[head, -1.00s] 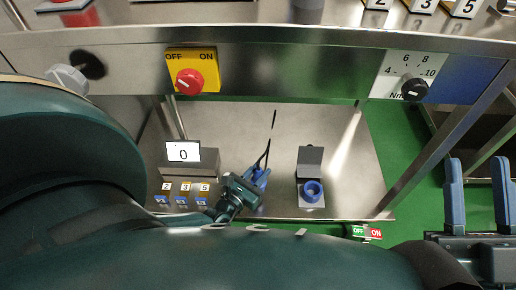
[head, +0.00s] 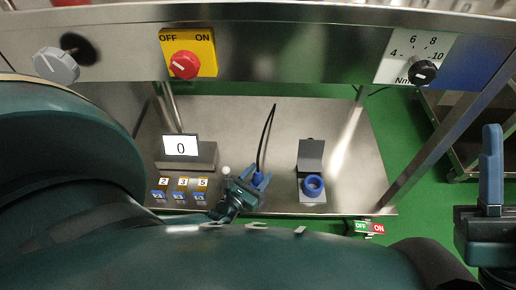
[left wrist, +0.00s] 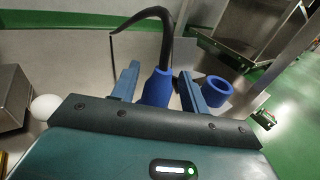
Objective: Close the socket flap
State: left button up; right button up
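The socket (head: 313,187) is a blue ring on a grey plate on the lower shelf. Its grey flap (head: 311,151) stands open, at the ring's far side. The blue ring also shows in the left wrist view (left wrist: 217,90), right of my left gripper. My left gripper (head: 253,184) is beside the socket, to its left. Its blue fingers stand apart on either side of a blue plug (left wrist: 157,88) with a black cable, with gaps between. My right gripper (head: 491,165) is at the far right. One finger shows and the picture edge cuts off the rest.
A display reading 0 (head: 180,146) stands left, behind small blocks marked 2, 3 and 5 (head: 182,189). A white ball (left wrist: 45,106) is close to my left gripper. The upper bench edge (head: 290,55) overhangs the shelf. Bare shelf (head: 355,170) lies right of the socket.

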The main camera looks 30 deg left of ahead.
aim_at(311, 150)
jog(key=k, duration=0.5)
jog(key=k+l, duration=0.35)
jog(key=k+z, duration=0.05)
